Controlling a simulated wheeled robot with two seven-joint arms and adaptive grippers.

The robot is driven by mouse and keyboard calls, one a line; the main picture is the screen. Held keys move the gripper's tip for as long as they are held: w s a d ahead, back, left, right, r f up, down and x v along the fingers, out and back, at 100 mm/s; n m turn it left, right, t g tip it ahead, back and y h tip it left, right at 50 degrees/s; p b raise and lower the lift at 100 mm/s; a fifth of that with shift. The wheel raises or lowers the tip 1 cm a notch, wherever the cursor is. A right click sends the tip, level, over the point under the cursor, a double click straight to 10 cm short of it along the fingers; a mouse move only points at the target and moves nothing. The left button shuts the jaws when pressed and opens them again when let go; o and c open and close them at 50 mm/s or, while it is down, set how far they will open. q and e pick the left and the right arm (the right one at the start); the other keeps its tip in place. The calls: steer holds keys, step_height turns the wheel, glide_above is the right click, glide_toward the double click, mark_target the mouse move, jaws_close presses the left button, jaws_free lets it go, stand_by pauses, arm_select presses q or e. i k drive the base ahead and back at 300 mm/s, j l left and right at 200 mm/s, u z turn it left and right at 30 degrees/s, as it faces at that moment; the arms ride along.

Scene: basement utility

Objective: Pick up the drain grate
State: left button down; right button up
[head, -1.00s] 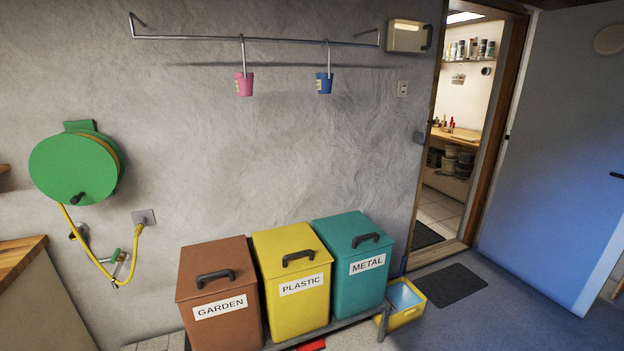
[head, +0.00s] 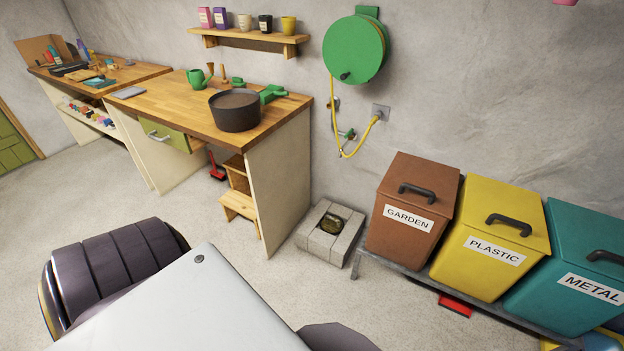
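A low grey block drain surround (head: 312,243) sits on the floor against the wall, left of the brown bin. A small dark olive, roundish piece (head: 331,224) lies in the opening on its top; it may be the drain grate, but it is too small to tell for sure. Neither of my grippers shows in the head view. Only parts of my own body fill the bottom left.
Brown garden (head: 413,206), yellow plastic (head: 488,252) and teal metal bins (head: 568,267) stand on a low rack right of the block. A wooden workbench (head: 180,108) stands left. A green hose reel (head: 354,50) hangs above. Floor before the block is clear.

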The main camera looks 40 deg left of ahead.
mark_target(330, 224)
steer(key=u, duration=1.2)
